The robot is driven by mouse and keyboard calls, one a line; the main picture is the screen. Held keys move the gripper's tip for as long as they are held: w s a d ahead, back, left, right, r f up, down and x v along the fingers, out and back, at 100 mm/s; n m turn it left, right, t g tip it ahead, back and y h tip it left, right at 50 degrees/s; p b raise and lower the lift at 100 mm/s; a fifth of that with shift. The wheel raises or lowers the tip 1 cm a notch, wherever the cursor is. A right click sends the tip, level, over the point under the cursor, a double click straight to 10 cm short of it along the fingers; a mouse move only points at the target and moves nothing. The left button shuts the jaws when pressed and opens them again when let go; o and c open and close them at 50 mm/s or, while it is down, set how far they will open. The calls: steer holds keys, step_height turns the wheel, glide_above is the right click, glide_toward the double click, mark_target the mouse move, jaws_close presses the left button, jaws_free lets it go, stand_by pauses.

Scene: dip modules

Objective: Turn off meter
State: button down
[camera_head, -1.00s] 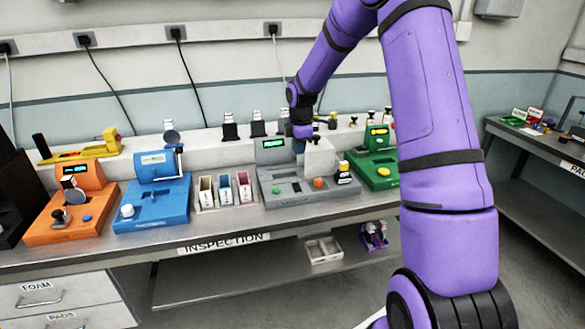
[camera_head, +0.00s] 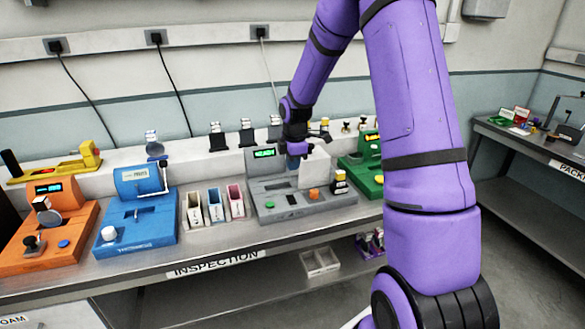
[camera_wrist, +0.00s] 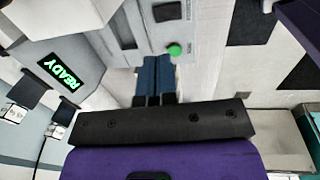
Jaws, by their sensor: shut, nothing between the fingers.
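No device in view is legibly labelled as the meter. A grey instrument (camera_head: 300,207) on the bench has a lit green READY display (camera_head: 264,153), a green button (camera_head: 269,199) and an orange button (camera_head: 314,194). My gripper (camera_wrist: 157,68) is shut and empty, above the grey instrument and right of its display in the head view (camera_head: 297,150). In the wrist view, the READY display (camera_wrist: 62,72) is at left and the green button (camera_wrist: 174,50) sits just beyond the blue fingertips. I cannot tell whether they touch it.
A white block (camera_head: 314,168) stands beside my gripper on the grey instrument. Open bins (camera_head: 215,207) and a blue device (camera_head: 137,220) are to its left, with an orange device (camera_head: 50,240) farther left. A green device (camera_head: 362,178) is close on the right.

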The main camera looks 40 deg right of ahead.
mark_target(292, 199)
steer(key=f, duration=0.4)
steer(key=w+f, duration=0.1)
steer(key=f, duration=0.6)
steer(key=shift+w+d+f, duration=0.2)
steer(key=shift+f, duration=0.1)
steer(key=shift+f, duration=0.2)
steer(key=shift+s, duration=0.2)
steer(key=shift+s+a+r, duration=0.2)
steer(key=shift+s, duration=0.3)
steer(key=shift+r, duration=0.1)
